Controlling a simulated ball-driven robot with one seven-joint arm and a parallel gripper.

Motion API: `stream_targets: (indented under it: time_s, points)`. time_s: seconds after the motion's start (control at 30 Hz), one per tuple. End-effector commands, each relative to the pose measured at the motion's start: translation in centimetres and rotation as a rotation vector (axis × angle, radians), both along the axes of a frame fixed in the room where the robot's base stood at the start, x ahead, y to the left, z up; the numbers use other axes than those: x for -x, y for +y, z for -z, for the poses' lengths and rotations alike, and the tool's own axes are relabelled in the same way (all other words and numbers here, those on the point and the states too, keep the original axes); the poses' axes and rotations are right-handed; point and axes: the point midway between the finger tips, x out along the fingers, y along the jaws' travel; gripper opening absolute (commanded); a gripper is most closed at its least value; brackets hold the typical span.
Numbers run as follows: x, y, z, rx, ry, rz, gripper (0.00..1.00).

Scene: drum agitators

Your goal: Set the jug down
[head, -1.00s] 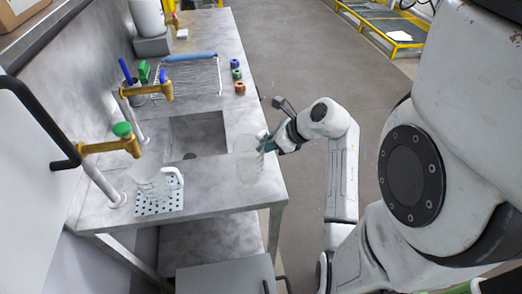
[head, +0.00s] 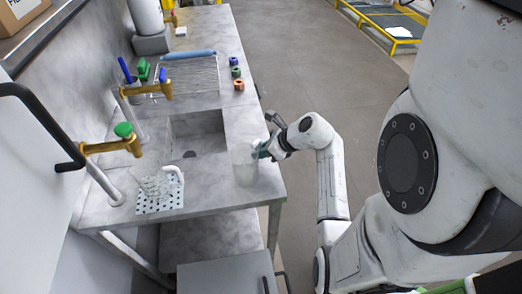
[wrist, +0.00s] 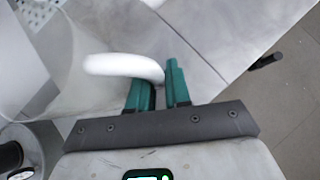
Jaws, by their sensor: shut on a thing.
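A clear jug (head: 245,170) is upright at the right front of the counter, to the right of the sink basin. I cannot tell whether its base touches the surface. My gripper (head: 262,150) is at the jug's right side. In the wrist view my gripper (wrist: 158,78) has its green fingers closed on the white handle (wrist: 122,65). The clear jug body (wrist: 75,65) fills the left of that view. The fingers partly hide the handle.
A second clear vessel (head: 152,184) is on a white perforated tray (head: 170,207) at the left, under a brass tap (head: 115,145). The sink basin (head: 200,128) is open. Small coloured pieces (head: 236,73) and a wire rack (head: 190,75) are farther back. The counter's right edge is close to the jug.

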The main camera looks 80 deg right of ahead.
Motion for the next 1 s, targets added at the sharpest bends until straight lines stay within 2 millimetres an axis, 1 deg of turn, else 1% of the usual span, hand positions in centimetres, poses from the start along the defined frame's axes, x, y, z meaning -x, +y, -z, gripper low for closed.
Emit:
stream_targets:
  time_s: [0.03,0.07,0.3,0.5,0.67,0.77,1.0]
  points:
    - [0.0,0.0,0.2,-0.001,0.000,-0.001,0.00]
    - [0.0,0.0,0.1,-0.001,0.000,-0.001,0.21]
    - [0.0,0.0,0.1,0.000,0.000,0.000,0.43]
    - [0.0,0.0,0.1,0.000,0.000,0.000,0.43]
    - [0.3,0.0,-0.5,0.001,-0.001,0.002,0.43]
    - [1.3,0.2,-1.4,0.002,-0.002,0.002,0.43]
    - [4.7,0.8,-4.9,0.004,-0.001,0.002,0.43]
